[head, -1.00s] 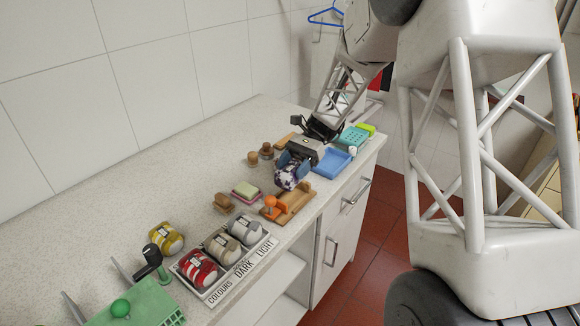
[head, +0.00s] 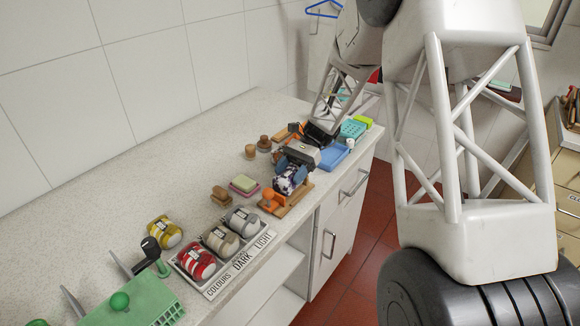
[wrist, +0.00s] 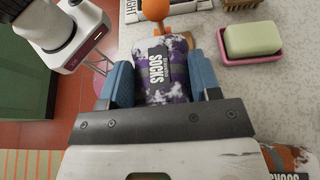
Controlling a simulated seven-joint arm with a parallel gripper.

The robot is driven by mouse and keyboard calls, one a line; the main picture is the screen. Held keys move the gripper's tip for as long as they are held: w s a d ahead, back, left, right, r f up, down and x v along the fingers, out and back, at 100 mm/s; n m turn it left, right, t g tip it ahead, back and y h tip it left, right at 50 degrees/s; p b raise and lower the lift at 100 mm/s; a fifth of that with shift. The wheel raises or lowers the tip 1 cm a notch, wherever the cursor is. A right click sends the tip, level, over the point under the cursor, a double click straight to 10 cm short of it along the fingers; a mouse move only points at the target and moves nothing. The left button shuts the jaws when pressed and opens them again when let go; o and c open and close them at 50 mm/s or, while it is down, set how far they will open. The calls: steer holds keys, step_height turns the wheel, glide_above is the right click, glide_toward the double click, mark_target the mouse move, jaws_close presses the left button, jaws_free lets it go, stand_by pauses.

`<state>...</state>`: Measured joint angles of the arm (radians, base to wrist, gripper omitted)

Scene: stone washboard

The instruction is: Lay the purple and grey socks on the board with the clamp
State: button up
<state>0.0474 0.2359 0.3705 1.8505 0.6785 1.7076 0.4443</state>
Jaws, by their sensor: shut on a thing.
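The purple and grey socks (head: 287,181) are a mottled purple and white roll with a dark "SOCKS" band, clear in the wrist view (wrist: 165,72). My gripper (head: 295,167) is shut on them; its blue fingers press both sides of the roll in the wrist view (wrist: 162,84). The wooden board (head: 298,201) lies beneath the roll near the counter's front edge. Its clamp (head: 268,194) has an orange knob and stands at the board's left end, just beyond the roll in the wrist view (wrist: 154,9). I cannot tell whether the roll touches the board.
A pink dish with green soap (head: 244,183) and a wooden brush (head: 221,195) lie left of the board. A labelled tray (head: 239,269) holds several sock rolls. A yellow roll (head: 164,232) stands behind it. A blue tray (head: 333,156) lies beyond my gripper.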

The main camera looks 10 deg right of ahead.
steer(key=shift+f, duration=0.7)
steer(key=o, duration=1.1)
steer(key=shift+v, duration=3.9)
steer(key=shift+s+r, duration=0.1)
steer(key=shift+r, duration=0.05)
